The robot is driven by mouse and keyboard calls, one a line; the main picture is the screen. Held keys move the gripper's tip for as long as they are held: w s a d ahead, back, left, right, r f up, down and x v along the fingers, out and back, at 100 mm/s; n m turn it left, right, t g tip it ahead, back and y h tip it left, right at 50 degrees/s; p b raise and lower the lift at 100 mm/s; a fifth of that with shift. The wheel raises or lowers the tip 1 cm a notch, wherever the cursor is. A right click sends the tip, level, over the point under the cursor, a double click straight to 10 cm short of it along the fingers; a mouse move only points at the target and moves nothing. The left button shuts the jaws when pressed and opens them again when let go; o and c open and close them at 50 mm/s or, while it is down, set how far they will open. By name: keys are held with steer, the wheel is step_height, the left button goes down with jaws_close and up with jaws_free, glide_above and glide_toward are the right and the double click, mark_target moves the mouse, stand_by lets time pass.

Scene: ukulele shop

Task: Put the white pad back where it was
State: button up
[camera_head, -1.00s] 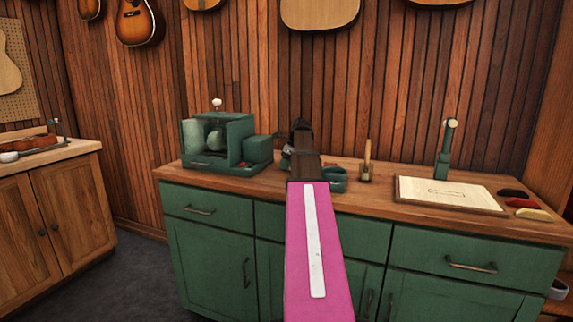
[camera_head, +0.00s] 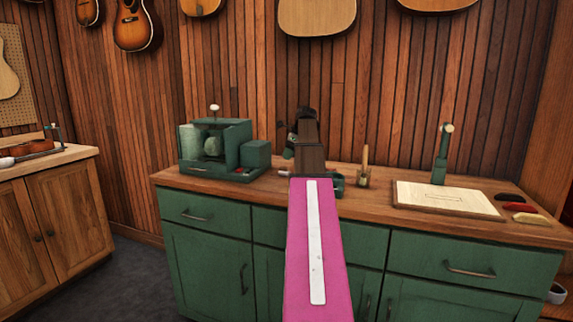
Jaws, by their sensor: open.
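A cream-white, pad-like piece (camera_head: 531,218) lies flat on the right end of the green counter, at the near end of a row with a red one (camera_head: 519,207) and a black one (camera_head: 509,197). I cannot tell for sure that it is the white pad of the task. My gripper (camera_head: 288,141) is beyond my pink arm, over the middle of the counter and far to the left of these pieces. It is open, small and partly hidden by my own wrist. I see nothing held in it.
A green box-like device (camera_head: 222,146) stands on the counter's left end. A wooden-handled tool (camera_head: 364,168) stands right of my arm. A pale board (camera_head: 447,199) with a green post (camera_head: 441,160) lies farther right. Guitars hang above. A wooden cabinet (camera_head: 48,205) is at left.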

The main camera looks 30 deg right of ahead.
steer(key=shift+v, duration=2.05)
